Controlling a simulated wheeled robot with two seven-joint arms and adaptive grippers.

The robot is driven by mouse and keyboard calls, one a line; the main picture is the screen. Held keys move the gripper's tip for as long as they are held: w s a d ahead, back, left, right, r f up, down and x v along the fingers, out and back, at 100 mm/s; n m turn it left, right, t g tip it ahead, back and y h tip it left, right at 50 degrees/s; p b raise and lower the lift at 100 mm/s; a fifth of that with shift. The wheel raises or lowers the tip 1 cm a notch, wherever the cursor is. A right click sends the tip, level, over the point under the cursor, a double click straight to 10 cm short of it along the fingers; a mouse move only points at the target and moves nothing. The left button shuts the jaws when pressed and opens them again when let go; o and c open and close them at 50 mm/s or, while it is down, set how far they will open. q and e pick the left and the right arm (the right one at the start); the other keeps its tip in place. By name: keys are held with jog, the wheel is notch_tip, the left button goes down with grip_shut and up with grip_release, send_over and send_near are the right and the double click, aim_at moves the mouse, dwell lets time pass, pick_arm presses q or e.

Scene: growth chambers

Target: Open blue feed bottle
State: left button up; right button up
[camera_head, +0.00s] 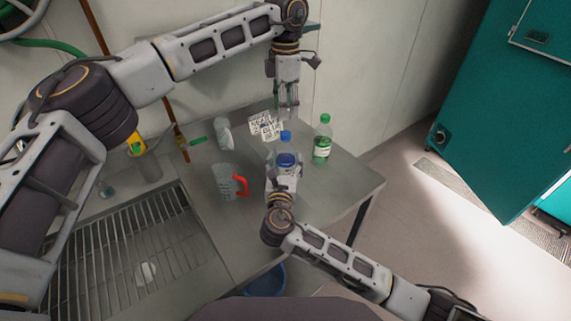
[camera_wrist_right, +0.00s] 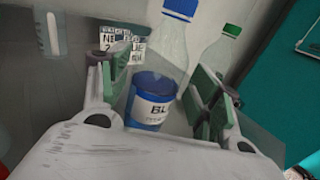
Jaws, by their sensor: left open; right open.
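A clear bottle with a blue cap (camera_head: 286,136) stands upright on the steel table; its upper part shows in the right wrist view (camera_wrist_right: 178,40). My left gripper (camera_head: 288,110) is open and empty, pointing down above and behind the blue cap.
A green-capped bottle (camera_head: 322,140) stands right of the blue-capped one. Printed cards (camera_head: 265,126) stand behind. A clear jug with a red handle (camera_head: 228,183) and a white-clear vessel (camera_head: 223,134) stand left. A rack-covered sink (camera_head: 130,245) lies further left. The table's right end is clear.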

notch_tip(320, 180, down, 2)
jog(key=shift+f, duration=0.1)
jog(key=shift+w+d, duration=0.15)
jog(key=shift+w, duration=1.75)
jog(key=shift+w+d, duration=0.1)
jog(key=shift+w, duration=1.75)
jog(key=shift+r, duration=0.2)
jog(key=shift+c, duration=0.2)
